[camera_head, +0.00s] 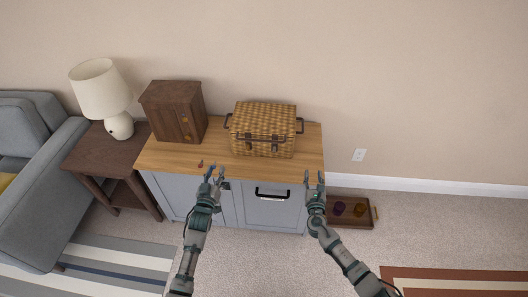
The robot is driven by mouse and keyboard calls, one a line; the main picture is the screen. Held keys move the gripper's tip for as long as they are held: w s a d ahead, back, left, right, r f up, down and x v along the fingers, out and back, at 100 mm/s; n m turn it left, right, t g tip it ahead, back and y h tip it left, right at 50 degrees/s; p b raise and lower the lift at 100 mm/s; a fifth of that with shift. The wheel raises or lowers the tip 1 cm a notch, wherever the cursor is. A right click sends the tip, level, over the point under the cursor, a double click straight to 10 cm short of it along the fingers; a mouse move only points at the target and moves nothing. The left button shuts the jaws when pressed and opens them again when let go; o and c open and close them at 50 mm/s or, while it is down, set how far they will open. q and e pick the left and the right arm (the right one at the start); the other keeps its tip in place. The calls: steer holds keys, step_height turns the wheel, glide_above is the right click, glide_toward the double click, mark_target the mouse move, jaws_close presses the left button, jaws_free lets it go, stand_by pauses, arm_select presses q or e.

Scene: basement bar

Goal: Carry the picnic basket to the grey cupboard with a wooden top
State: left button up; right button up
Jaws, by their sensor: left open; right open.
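The wicker picnic basket (264,120) has dark handles at its sides and dark clasps on its front. It stands upright on the wooden top (306,165) of the grey cupboard (254,203), right of the middle. My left gripper (214,176) is open and empty, near the cupboard's front edge, in front of and left of the basket. My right gripper (314,178) is open and empty at the front right corner of the cupboard. Both grippers are apart from the basket.
A dark wooden box (174,110) stands left of the basket, with small items near the front edge. A side table (98,150) with a lamp (101,92) and a grey sofa (40,140) are at left. A wooden tray (354,222) with cups lies on the floor at right.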

arm_select(q)
steer(key=shift+s, duration=0.1)
arm_select(e)
steer(key=s, duration=1.1)
steer(key=shift+s+a+f, duration=0.25)
steer(key=shift+s+a, duration=0.1)
steer(key=shift+a, duration=0.1)
